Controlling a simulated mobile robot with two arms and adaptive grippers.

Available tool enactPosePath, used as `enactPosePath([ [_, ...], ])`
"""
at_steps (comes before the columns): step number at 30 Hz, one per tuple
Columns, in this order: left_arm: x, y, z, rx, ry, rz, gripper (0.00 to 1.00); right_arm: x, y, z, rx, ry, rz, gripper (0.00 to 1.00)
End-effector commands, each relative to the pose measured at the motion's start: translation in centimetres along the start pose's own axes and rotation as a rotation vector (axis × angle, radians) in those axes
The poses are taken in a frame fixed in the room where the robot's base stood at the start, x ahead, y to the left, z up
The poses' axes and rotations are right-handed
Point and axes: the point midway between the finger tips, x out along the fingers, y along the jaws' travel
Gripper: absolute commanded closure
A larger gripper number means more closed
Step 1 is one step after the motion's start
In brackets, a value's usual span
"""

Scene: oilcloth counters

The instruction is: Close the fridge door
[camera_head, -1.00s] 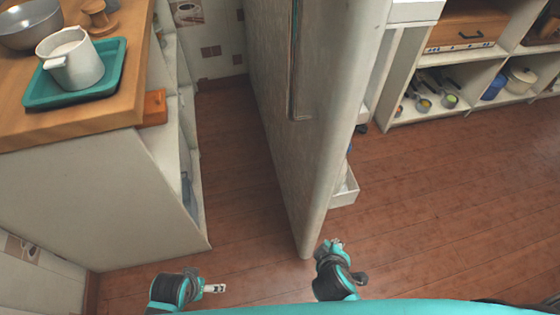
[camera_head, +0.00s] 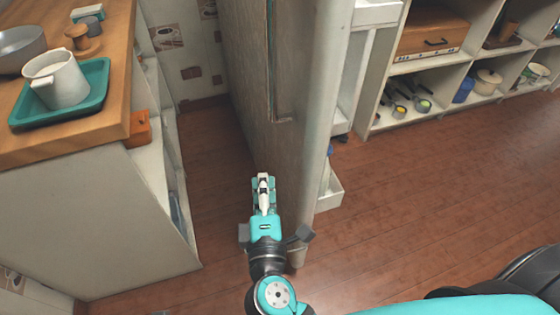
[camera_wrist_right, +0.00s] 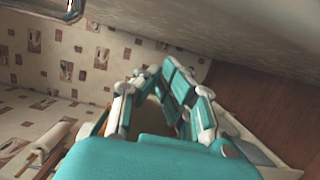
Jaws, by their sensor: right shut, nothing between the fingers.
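The fridge door (camera_head: 300,150) stands open in the middle of the head view, seen nearly edge-on. Its outer face is to the left, with a long vertical handle (camera_head: 274,100), and its inner shelves (camera_head: 329,192) show to the right. My right gripper (camera_head: 263,180) is shut and empty, on the outer-face side of the door near its lower front part. I cannot tell whether it touches the door. In the right wrist view the shut fingers (camera_wrist_right: 150,75) are below a grey surface that looks like the door (camera_wrist_right: 230,30). My left gripper is not clearly visible.
A counter (camera_head: 100,215) stands at the left with a teal tray (camera_head: 88,108) and a white jug (camera_head: 57,80) on it. A narrow strip of floor (camera_head: 215,150) lies between counter and door. Open shelving (camera_head: 375,75) stands at the right, with clear wooden floor (camera_head: 430,180) before it.

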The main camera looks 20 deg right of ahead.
Motion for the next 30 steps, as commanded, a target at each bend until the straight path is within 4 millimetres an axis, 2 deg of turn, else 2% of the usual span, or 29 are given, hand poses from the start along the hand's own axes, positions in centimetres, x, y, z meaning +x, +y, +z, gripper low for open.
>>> enactPosePath([
  [1,0.3,0.0,0.1,0.0,-0.004,0.001,0.03,1.3,0.3,0.0,0.0,-0.002,0.004,1.0],
  [6,1.3,0.1,0.6,0.001,-0.009,0.002,0.03,4.7,0.2,0.0,-0.001,-0.001,0.003,1.0],
  [9,1.9,0.1,0.8,0.002,-0.012,0.002,0.03,4.8,0.0,1.9,-0.004,-0.001,-0.001,1.0],
  [15,2.5,0.2,1.1,0.003,-0.014,0.003,0.03,5.2,-0.1,3.6,-0.001,0.0,-0.002,1.0],
  [30,2.6,0.2,1.2,0.003,-0.016,0.003,0.03,5.3,-0.1,4.1,-0.001,0.002,-0.002,1.0],
])
